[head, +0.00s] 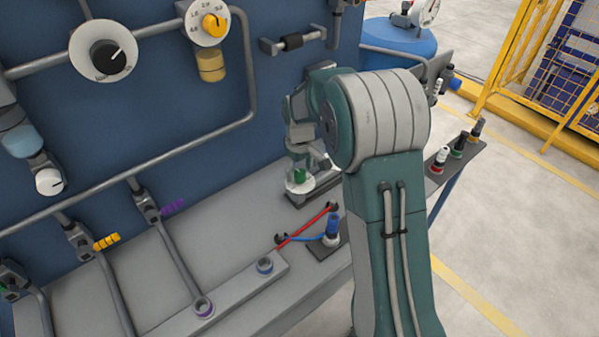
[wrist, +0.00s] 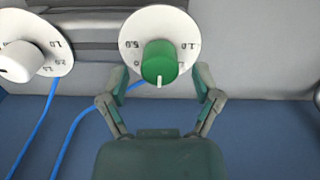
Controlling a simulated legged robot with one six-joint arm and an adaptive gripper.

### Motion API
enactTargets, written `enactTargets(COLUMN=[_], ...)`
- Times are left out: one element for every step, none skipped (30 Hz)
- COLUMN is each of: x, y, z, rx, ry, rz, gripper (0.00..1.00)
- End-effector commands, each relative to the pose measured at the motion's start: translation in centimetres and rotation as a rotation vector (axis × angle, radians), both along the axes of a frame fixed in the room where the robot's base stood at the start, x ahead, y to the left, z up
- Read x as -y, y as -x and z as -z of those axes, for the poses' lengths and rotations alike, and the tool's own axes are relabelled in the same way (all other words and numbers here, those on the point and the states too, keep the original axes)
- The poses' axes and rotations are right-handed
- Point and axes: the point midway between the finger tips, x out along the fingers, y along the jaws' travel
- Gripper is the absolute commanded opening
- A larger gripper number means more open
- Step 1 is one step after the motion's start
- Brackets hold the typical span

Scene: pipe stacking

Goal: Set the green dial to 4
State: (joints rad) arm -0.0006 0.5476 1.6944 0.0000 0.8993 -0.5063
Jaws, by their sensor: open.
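The green dial (wrist: 159,62) is a round knob on a white disc with printed numbers (wrist: 140,22). Its white pointer mark points toward the bottom of the wrist view. A "5.0" shows left of the knob and a "1.0" right of it; the numbers below are partly hidden. My gripper (wrist: 161,76) is open, one finger on each side of the knob, with gaps visible between fingers and knob. In the head view the green dial (head: 299,176) is small, on the bench below my gripper (head: 301,158), which partly covers it.
A white dial (wrist: 18,62) sits close left in the wrist view, with blue cables nearby. In the head view a red lever (head: 303,227) and a blue plug (head: 332,226) are in front of the green dial. The blue panel (head: 190,120) stands behind the bench.

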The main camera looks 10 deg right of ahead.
Motion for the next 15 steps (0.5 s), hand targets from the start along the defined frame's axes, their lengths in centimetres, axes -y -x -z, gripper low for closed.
enactTargets(x=[0.01, 0.01, 0.00, 0.00, 0.00, 0.00, 0.00, 0.01, 0.01, 0.01, 0.00, 0.00, 0.00, 0.01, 0.01], y=[0.03, 0.03, 0.02, 0.01, 0.02, 0.02, 0.02, 0.01, 0.01, 0.01, 0.02, 0.02, 0.02, 0.01, 0.01], z=[0.45, 0.65, 0.85, 0.95, 1.02, 1.07, 1.08, 1.07, 1.06, 1.06, 1.05, 1.05, 1.04, 1.04, 1.04], rx=[-0.001, -0.001, -0.001, 0.000, 0.000, 0.000, 0.001, 0.001, 0.001, 0.001, 0.001, 0.000, 0.000, 0.000, 0.000], ry=[0.000, 0.000, 0.000, 0.000, 0.000, 0.000, 0.000, 0.000, 0.000, 0.000, 0.000, 0.000, 0.000, 0.000, 0.000], rz=[0.000, 0.000, 0.000, 0.000, 0.000, 0.000, 0.000, 0.000, 0.000, 0.000, 0.000, 0.000, 0.000, 0.000, 0.000], gripper=[0.81, 0.81, 0.81, 0.81, 0.81, 0.81, 0.81, 0.81, 0.81, 0.81, 0.81, 0.77, 0.63, 0.50, 0.32])
